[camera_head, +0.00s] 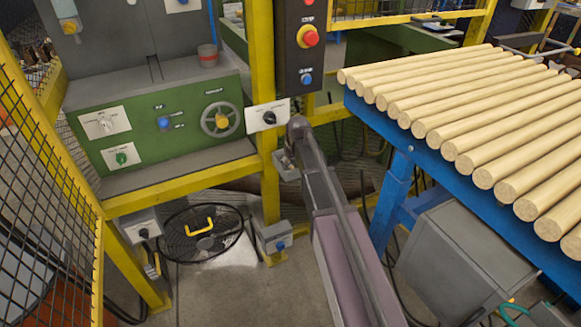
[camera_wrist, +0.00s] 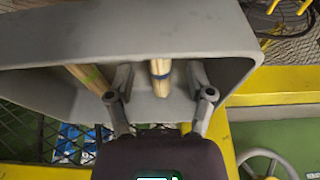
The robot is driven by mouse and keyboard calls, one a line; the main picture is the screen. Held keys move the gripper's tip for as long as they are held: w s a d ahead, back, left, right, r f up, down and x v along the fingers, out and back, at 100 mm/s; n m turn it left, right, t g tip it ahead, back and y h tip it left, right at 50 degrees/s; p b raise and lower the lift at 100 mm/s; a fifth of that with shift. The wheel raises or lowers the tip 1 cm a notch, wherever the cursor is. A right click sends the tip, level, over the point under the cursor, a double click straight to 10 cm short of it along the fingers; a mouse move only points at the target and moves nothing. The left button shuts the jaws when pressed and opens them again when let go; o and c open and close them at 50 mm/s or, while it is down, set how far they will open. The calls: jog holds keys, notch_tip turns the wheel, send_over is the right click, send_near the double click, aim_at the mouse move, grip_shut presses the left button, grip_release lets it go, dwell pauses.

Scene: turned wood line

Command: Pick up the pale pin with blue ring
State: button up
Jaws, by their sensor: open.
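The pale pin with blue ring (camera_wrist: 161,84) shows in the wrist view, inside a grey open-fronted holder (camera_wrist: 200,40). My gripper (camera_wrist: 159,76) is open, with one finger to the left of this pin and one to the right. Clear gaps show between the pin and both fingers. I cannot tell how deep the fingertips reach. A second pale pin with a green ring (camera_wrist: 90,73) leans inside the holder, close beside the left finger. I cannot make out either pin in the head view.
The holder's walls surround the pins at the top and sides. A yellow beam (camera_wrist: 275,82) runs beside it. In the head view, a blue rack of wooden rods (camera_head: 450,125) stands at right. A green control panel (camera_head: 155,125) and a yellow post (camera_head: 262,100) stand at left.

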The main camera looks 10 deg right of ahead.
aim_at(291, 164)
jog(key=c, duration=0.9)
jog(key=shift+r, duration=0.2)
notch_tip(291, 164, up, 7)
jog(key=p, duration=0.7)
jog(key=s+d, duration=0.1)
jog(key=s, duration=0.4)
jog(key=s+d, duration=0.2)
jog(key=s, duration=0.4)
jog(key=s+d, duration=0.1)
jog(key=s, duration=0.5)
jog(key=shift+s+d+f, duration=0.2)
jog(key=shift+d, duration=0.1)
